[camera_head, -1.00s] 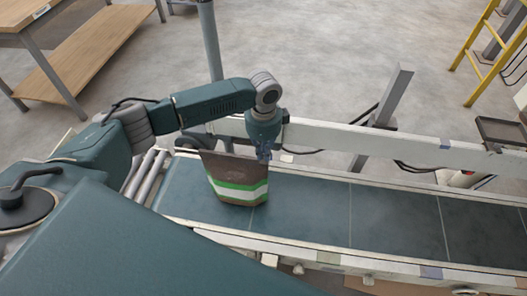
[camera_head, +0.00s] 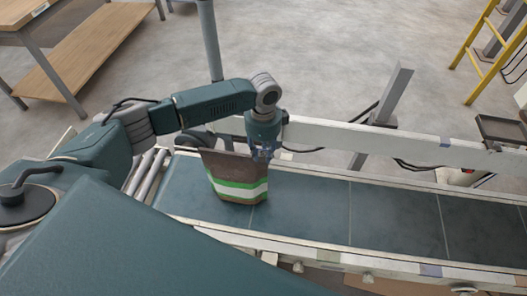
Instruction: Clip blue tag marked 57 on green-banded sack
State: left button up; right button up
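Small bluish bits show at the fingers, but no blue tag and no number 57 can be made out. My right gripper is out of view.
The dark conveyor belt (camera_head: 310,208) is clear to the right of the sack. A white rail (camera_head: 345,134) runs along its far side, close behind my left gripper. A wooden bench (camera_head: 90,55) stands at the back left, and a yellow ladder (camera_head: 473,45) at the back right.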

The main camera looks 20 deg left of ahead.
pick_arm(q)
jog(key=shift+r, duration=0.1)
jog(key=shift+w+r, duration=0.1)
jog(key=shift+r, duration=0.1)
notch_tip(320, 180, up, 12)
jog(key=shift+f, duration=0.25)
dwell(0.5)
